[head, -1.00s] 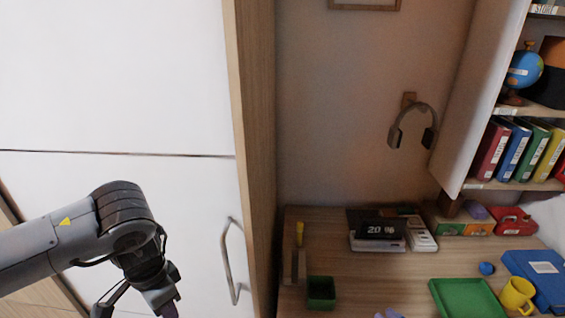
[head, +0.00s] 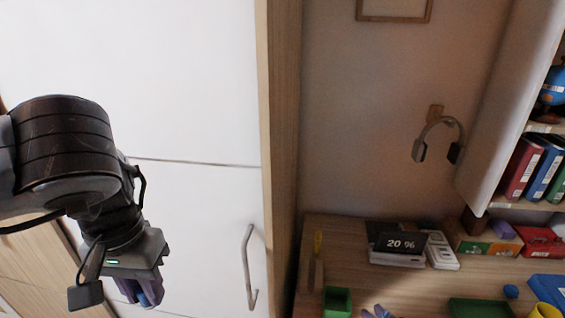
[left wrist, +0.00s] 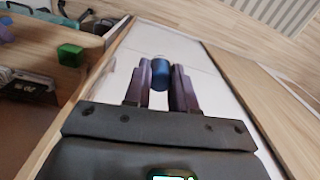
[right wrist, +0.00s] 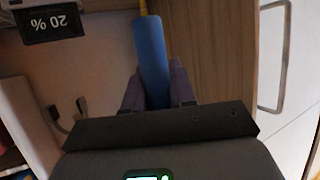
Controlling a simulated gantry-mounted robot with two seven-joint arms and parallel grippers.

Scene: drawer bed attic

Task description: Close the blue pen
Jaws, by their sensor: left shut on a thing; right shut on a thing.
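My left gripper (head: 143,292) is in front of the white door in the head view. It is shut on a short blue cylinder (left wrist: 161,72), which looks like the pen cap. The cap shows between the purple fingers in the left wrist view, and partly in the head view (head: 152,299). My right gripper (right wrist: 158,88) is shut on the long blue pen body (right wrist: 151,50), which sticks out past its fingertips in the right wrist view. The right gripper is not seen in the head view. The pen and cap are apart, in separate grippers.
A white door with a handle (head: 249,268) stands behind the left gripper. The wooden desk (head: 345,272) holds a green cup (head: 337,301), a "20 %" display (head: 400,243) and a green tray (head: 480,307). Headphones (head: 438,138) hang on the wall.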

